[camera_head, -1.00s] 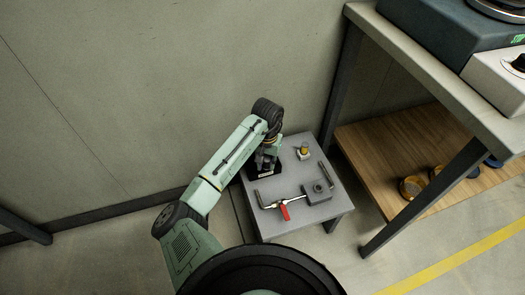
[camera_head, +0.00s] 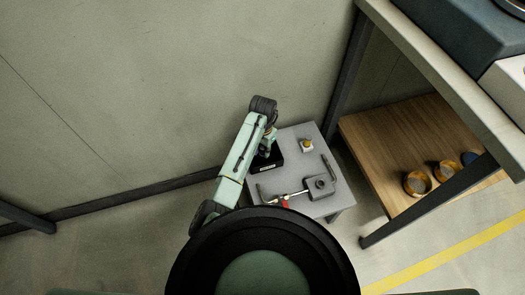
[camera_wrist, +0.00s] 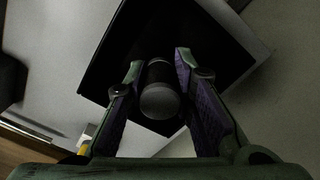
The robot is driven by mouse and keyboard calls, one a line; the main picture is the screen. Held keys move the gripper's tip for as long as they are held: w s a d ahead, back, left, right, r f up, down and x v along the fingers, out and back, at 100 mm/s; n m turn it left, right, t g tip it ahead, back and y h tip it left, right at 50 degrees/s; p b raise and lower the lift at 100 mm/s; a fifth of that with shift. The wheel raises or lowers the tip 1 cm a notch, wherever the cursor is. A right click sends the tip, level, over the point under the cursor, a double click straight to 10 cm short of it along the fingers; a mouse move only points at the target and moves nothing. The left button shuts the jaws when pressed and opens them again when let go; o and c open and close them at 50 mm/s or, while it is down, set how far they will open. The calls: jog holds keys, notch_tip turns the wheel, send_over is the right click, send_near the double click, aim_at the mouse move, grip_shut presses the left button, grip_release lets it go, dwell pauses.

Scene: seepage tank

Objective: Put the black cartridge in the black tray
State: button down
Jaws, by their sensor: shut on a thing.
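The black tray (camera_head: 272,159) sits at the back left of the small grey table, a pale label on its front; its dark floor fills much of the wrist view (camera_wrist: 222,58). The black cartridge (camera_wrist: 160,98) is a dark cylinder with a rounded grey end, between my fingers. My gripper (camera_wrist: 158,64) is shut on it, with a finger on each side, and points down into the tray. In the head view my gripper (camera_head: 265,151) is over the tray, and my arm hides the cartridge. I cannot tell whether the cartridge touches the tray floor.
The small grey table (camera_head: 298,162) also bears a yellow-topped piece (camera_head: 306,145), a grey block (camera_head: 320,186), a red-handled valve (camera_head: 285,203) and a dark hex key (camera_head: 329,167). A workbench with a wooden shelf (camera_head: 400,140) stands right; a wall is behind.

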aim_at(262, 146)
jog(key=shift+f, duration=0.6)
jog(key=shift+f, duration=0.1)
jog(key=shift+f, duration=0.15)
jog(key=c, duration=1.4)
grip_release()
jog(key=shift+o, duration=0.2)
notch_tip(262, 146, up, 13)
jog(key=shift+f, duration=0.2)
